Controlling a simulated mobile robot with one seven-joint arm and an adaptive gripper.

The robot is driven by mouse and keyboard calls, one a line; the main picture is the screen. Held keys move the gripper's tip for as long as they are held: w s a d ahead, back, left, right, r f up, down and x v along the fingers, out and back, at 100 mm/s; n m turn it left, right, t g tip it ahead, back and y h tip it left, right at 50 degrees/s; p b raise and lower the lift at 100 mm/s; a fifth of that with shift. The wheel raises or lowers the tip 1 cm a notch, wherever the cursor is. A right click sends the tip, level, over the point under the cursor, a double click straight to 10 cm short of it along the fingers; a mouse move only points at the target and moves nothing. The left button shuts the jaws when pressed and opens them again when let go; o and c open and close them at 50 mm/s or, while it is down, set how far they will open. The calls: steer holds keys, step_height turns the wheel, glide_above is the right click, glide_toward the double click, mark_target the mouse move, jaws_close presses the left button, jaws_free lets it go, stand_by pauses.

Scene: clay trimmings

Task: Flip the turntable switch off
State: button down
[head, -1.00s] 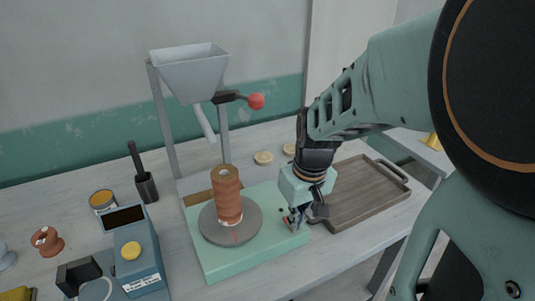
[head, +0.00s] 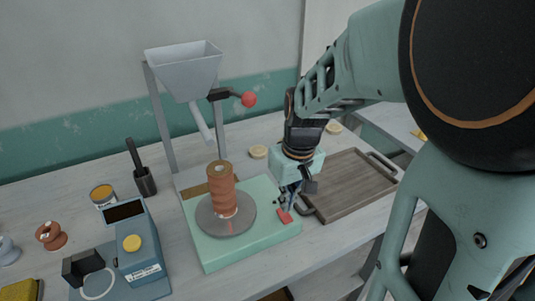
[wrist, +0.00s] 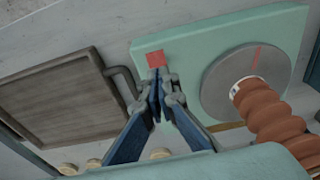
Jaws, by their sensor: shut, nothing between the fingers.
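The turntable has a pale green base (head: 215,262) with a round grey wheel (head: 238,229) that carries a ribbed terracotta clay piece (head: 222,190). A small red switch (head: 285,216) sits at the base's right front corner; it also shows in the wrist view (wrist: 156,58). I cannot tell which way it is tipped. My gripper (head: 289,205) is shut and empty, its tips pointing down just behind the switch. In the wrist view my gripper (wrist: 161,78) has its tips together right beside the switch; whether they touch it is unclear.
A wooden tray (head: 352,196) with handles lies close to the right of the base. A grey hopper (head: 184,66) and a red-knobbed lever (head: 248,99) stand behind. A blue device (head: 140,245) is at left. Pale discs (head: 258,152) lie at the back.

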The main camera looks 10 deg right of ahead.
step_height(320, 180, up, 10)
steer(key=s+p, duration=0.1)
steer(key=p, duration=0.6)
steer(key=shift+s+d+r, duration=0.25)
steer(key=shift+s+d, duration=0.05)
